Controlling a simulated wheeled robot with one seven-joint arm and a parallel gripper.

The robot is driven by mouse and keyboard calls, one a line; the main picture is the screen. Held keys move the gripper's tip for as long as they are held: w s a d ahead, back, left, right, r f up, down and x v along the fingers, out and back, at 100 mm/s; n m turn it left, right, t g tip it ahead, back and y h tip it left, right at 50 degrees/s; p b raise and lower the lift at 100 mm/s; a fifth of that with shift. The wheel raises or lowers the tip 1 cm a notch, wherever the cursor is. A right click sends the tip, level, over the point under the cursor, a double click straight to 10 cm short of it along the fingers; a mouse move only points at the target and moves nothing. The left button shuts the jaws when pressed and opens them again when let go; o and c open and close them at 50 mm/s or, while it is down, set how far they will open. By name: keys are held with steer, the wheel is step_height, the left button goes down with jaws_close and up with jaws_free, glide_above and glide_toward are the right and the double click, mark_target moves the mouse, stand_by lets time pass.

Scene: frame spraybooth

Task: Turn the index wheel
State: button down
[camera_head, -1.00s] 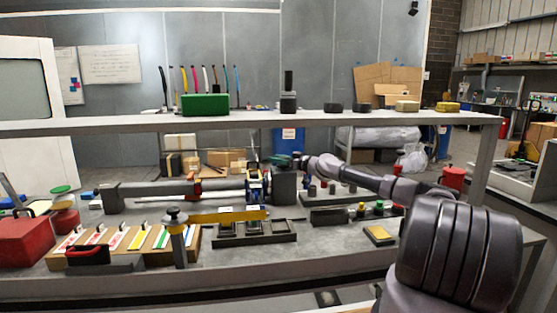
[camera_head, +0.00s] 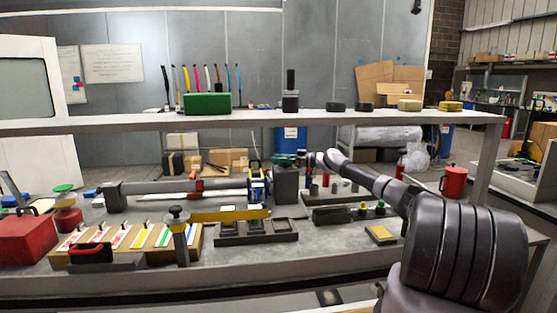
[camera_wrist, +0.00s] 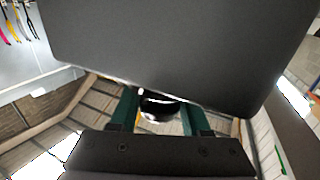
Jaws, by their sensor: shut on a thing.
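My gripper (camera_head: 287,159) is at the top of a dark grey block (camera_head: 286,184) at the right end of a long rail fixture on the bench. In the wrist view its two green fingers (camera_wrist: 160,112) are closed on a dark, round, knob-like part (camera_wrist: 160,106), which I take to be the index wheel. The fingers sit on either side of it. A large dark grey face (camera_wrist: 170,45) fills the upper wrist view and hides much around it. In the head view the wheel is too small and covered to make out.
A yellow bar (camera_head: 228,215) on a post and a dark tray (camera_head: 256,233) lie in front. A shelf (camera_head: 130,124) spans above the bench. A red can (camera_head: 453,182) stands at the right.

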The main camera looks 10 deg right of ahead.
steer(key=shift+c, duration=1.8)
jaws_free()
step_height(320, 180, up, 10)
